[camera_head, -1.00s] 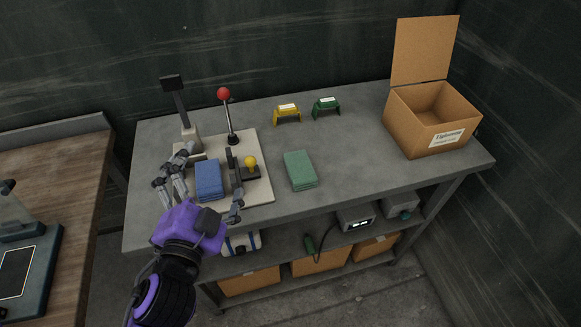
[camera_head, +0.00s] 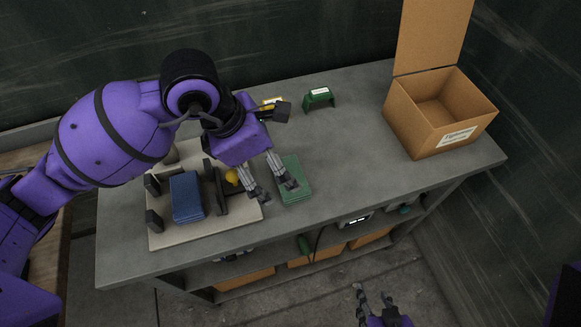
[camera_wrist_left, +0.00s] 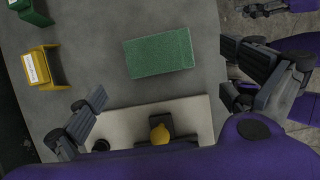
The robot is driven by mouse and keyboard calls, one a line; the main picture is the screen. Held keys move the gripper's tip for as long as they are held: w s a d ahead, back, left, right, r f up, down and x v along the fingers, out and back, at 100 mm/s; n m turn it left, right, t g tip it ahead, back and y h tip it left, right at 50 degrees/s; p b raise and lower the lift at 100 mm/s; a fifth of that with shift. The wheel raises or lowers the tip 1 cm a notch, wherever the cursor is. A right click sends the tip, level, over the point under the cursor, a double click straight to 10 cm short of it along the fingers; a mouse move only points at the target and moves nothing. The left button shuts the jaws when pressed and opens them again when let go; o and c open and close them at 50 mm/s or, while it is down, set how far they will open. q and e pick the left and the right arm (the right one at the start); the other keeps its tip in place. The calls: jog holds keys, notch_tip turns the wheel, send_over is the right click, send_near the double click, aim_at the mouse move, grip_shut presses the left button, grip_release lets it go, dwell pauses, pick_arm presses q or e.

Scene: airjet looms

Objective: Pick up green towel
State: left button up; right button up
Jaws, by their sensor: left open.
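The green towel (camera_head: 297,178) is a folded rectangle lying flat on the grey table, just right of the beige board. My left gripper (camera_head: 273,190) is open and empty. Its fingers are over the towel's left side and partly hide it in the head view. In the left wrist view the towel (camera_wrist_left: 160,54) is fully seen, ahead of and between the spread fingers (camera_wrist_left: 170,75), apart from both. My right gripper (camera_head: 373,300) is low at the bottom edge of the head view, in front of the table, its fingers apart and empty.
A blue towel (camera_head: 187,198) lies on the beige board (camera_head: 180,236), near a yellow knob (camera_head: 232,177). A green stand (camera_head: 319,97) and a yellow stand (camera_wrist_left: 44,68) are behind. An open cardboard box (camera_head: 435,120) is at the right. Table between towel and box is clear.

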pick_arm(q)
jog(key=shift+d+f, duration=0.1)
jog(key=shift+f, duration=0.4)
jog(key=x, duration=0.6)
jog(key=shift+w+d, duration=0.15)
jog(key=shift+d, duration=0.2)
jog(key=c, duration=1)
